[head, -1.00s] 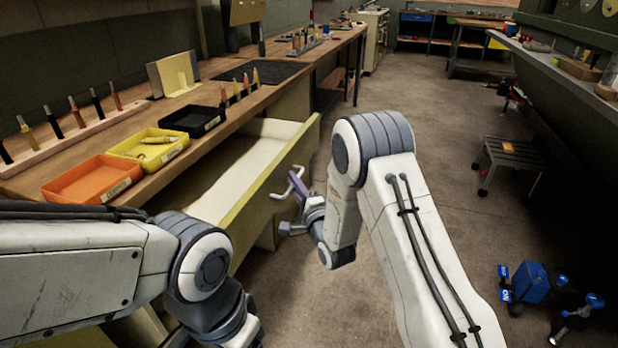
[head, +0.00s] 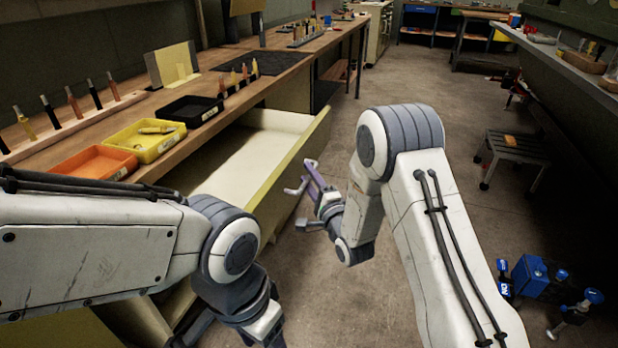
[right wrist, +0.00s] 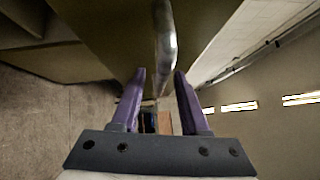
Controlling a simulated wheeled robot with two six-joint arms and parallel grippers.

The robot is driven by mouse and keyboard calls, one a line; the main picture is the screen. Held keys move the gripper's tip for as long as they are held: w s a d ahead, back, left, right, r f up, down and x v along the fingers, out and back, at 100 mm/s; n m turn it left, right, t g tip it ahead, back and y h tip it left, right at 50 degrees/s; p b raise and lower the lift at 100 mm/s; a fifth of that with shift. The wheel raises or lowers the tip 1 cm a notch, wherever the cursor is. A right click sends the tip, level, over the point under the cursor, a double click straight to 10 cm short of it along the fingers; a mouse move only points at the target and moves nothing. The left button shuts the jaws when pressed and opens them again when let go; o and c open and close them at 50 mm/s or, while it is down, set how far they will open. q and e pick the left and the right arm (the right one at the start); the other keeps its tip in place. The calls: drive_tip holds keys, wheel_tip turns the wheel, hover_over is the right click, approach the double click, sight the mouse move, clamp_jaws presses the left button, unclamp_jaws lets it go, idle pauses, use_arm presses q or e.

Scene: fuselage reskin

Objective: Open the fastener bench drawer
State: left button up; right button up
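The fastener bench drawer (head: 268,148) stands pulled well out from under the wooden bench, its pale inside showing empty. A light metal bar handle (head: 296,191) is on its yellowish front. My right gripper (head: 315,176) is at the handle, its purple fingers apart. In the right wrist view the handle bar (right wrist: 165,45) runs lengthwise in line with the gap between the fingertips (right wrist: 160,74). The fingers show a gap and do not look closed on the bar. My left arm reaches in at the lower left, and its fingers are outside the picture.
On the bench top (head: 215,70) stand an orange tray (head: 95,163), a yellow tray (head: 148,140), a black tray (head: 190,109) and racks of upright tools. A stool (head: 515,146) and blue items (head: 535,277) are on the right. The floor between is clear.

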drive_tip(key=v, duration=1)
drive_tip(key=shift+s, duration=0.2)
drive_tip(key=shift+d, duration=0.1)
